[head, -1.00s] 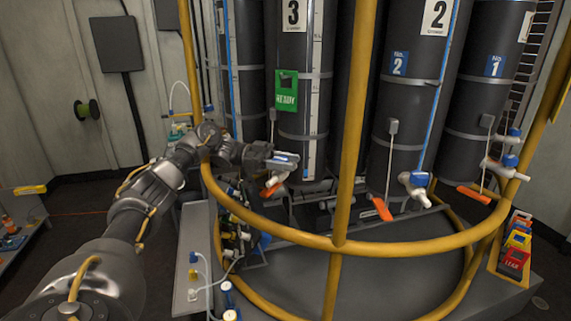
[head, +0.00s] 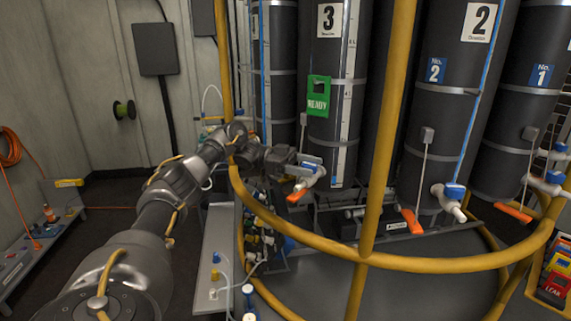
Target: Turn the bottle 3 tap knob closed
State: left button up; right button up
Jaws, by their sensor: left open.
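Bottle 3 (head: 328,60) is the dark cylinder with the number 3 label and a green READY tag (head: 319,94). Its tap (head: 316,178) sticks out low at the front, with a white body and an orange lever (head: 297,196) hanging below. A blue knob (head: 314,167) shows on top of the tap, partly covered by my gripper. My left gripper (head: 310,162) is open, with its fingers right at the knob. I cannot tell whether they touch it. My right gripper is out of view.
A yellow rail (head: 365,257) with a yellow upright post (head: 385,150) curves in front of the bottles. Bottle 2's tap (head: 447,197) is to the right, bottle 1's (head: 545,186) farther right. A narrow bench (head: 212,255) stands left of the rail.

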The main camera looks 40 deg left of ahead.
pick_arm(q)
jog(key=v, duration=0.8)
jog(key=shift+a, duration=0.2)
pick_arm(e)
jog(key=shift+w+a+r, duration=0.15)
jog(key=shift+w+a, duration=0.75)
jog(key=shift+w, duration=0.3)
